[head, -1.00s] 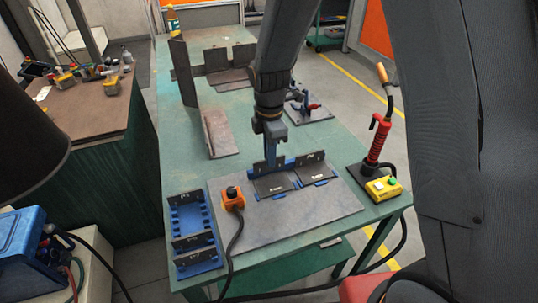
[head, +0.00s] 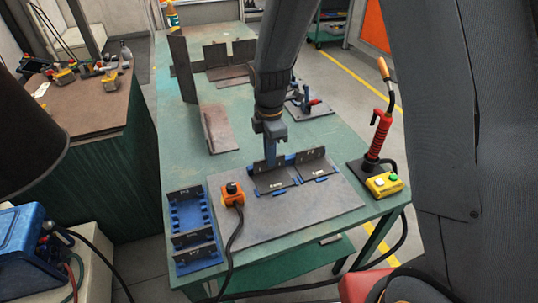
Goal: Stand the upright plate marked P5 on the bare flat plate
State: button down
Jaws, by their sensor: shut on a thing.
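My gripper (head: 270,161) is shut on a dark upright plate (head: 257,170) at the back edge of the left flat plate (head: 272,181). Its mark is too small to read, and the gripper hides part of it. It looks upright; I cannot tell whether it touches the flat plate. To the right, a second upright plate (head: 314,154) stands at the back of another flat plate (head: 311,171). Both flat plates lie among blue locators on the grey board (head: 300,215).
A blue rack (head: 179,222) at left holds several upright plates. An orange box with a cable (head: 232,192) stands on the board's left. A red torch (head: 378,135) and a yellow button box (head: 383,186) are at right. Brown angle pieces (head: 216,130) stand farther back.

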jog(key=shift+f, duration=0.6)
dwell(1.0)
jog(key=c, duration=1.8)
grip_release()
jog(key=shift+c, duration=0.2)
jog(key=shift+r, duration=0.1)
jog(key=shift+r+p, duration=2.85)
jog(key=shift+r, duration=1.1)
